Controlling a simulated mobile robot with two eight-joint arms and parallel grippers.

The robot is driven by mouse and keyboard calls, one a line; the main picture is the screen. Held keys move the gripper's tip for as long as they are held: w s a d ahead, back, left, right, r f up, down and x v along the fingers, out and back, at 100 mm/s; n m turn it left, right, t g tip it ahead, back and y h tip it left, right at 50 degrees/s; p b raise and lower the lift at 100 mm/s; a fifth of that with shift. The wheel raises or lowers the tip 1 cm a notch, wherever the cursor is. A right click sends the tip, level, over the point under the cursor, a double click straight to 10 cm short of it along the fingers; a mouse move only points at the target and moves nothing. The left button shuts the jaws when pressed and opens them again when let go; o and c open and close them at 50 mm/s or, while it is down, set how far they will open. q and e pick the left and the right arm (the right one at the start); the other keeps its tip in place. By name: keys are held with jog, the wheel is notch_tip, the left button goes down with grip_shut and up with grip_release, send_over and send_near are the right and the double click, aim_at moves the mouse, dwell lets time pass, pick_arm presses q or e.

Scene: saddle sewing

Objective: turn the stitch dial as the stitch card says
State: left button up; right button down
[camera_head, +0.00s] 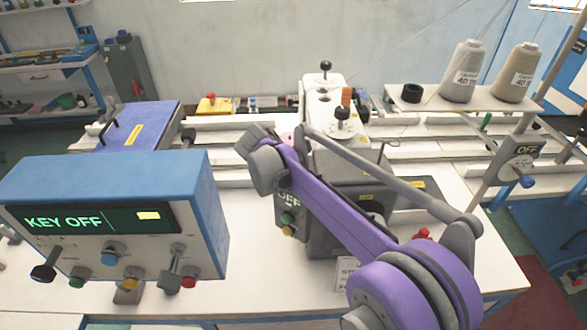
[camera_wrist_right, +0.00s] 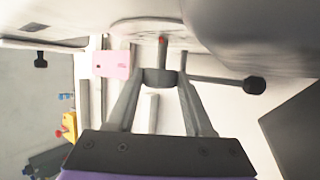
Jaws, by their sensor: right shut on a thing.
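My right gripper (camera_wrist_right: 160,80) is shut on a dark grey round knob, which looks like the stitch dial (camera_wrist_right: 160,76), on the pale machine body. A small red mark (camera_wrist_right: 163,40) shows just above it. The dial's setting cannot be read. In the head view my purple right arm reaches across the sewing machine (camera_head: 323,104); its fingertips and the dial are hidden there. A white card (camera_head: 345,272), perhaps the stitch card, stands at the table's front; my arm covers most of its lettering. My left gripper is not in view.
A lever with a black ball end (camera_wrist_right: 254,84) sticks out right of the dial. A pink block (camera_wrist_right: 111,64) is to its left. A blue control box (camera_head: 110,210) reading "KEY OFF" stands at the front left. Thread cones (camera_head: 463,72) stand on a shelf at right.

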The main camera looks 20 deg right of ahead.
jog(key=shift+c, duration=1.4)
grip_release()
jog(key=v, duration=1)
jog(key=shift+s+a+r, duration=0.2)
jog(key=shift+a+r, duration=0.05)
jog(key=shift+r, duration=0.05)
